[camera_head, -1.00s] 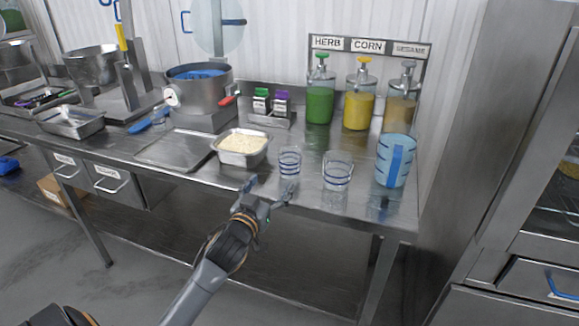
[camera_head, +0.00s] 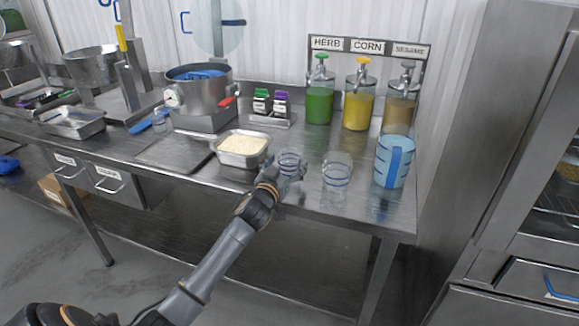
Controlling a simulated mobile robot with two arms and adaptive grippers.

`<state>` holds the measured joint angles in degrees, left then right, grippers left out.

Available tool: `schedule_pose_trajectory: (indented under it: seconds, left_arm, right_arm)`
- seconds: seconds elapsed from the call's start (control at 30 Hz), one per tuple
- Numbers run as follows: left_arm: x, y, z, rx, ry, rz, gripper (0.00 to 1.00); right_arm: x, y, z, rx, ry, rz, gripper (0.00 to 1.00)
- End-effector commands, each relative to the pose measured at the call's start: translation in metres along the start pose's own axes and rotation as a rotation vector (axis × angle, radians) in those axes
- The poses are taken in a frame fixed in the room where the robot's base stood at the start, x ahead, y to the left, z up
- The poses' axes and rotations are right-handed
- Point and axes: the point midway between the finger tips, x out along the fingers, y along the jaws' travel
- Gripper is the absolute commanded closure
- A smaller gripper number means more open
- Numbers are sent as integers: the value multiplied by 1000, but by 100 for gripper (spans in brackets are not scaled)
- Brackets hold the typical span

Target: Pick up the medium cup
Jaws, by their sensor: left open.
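Two clear cups with blue rings stand near the table's front edge: a narrower left cup (camera_head: 289,157) and a slightly wider middle cup (camera_head: 337,172). A larger blue-marked container (camera_head: 394,162) stands to their right. By size, the middle cup looks like the medium one, but I cannot be sure. My left gripper (camera_head: 289,172) is open at the left cup, with its fingers around the cup's near side. They hide its lower part, and I cannot tell whether they touch it. The middle cup stands apart, right of the gripper. My right gripper is not in view.
A metal pan of rice (camera_head: 243,146) stands close left of the gripper. Herb, corn and sesame dispensers (camera_head: 357,106) stand behind the cups. A flat tray (camera_head: 176,150) and a pot (camera_head: 199,95) are further left. A tall steel cabinet (camera_head: 480,120) is at right.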

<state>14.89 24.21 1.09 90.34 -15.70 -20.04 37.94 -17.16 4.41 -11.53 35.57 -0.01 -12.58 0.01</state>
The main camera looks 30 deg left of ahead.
Motion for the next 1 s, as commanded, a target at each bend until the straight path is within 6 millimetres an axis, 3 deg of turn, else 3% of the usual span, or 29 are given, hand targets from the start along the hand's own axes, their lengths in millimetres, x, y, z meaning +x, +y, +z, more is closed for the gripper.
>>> schedule_pose_trajectory:
  seconds: [0.17,0.4,0.43,0.77,1.0]
  left_arm:
    - [0,0,0,0,0,0,20]
    - [0,0,0,0,0,0,68]
    - [0,0,0,0,0,0,71]
    - [0,0,-2,0,2,1,71]
    - [0,0,-27,2,6,1,71]
  right_arm:
    - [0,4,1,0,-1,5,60]
    - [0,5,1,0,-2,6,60]
    - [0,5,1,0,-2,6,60]
    - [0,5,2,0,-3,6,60]
    - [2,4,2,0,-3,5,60]
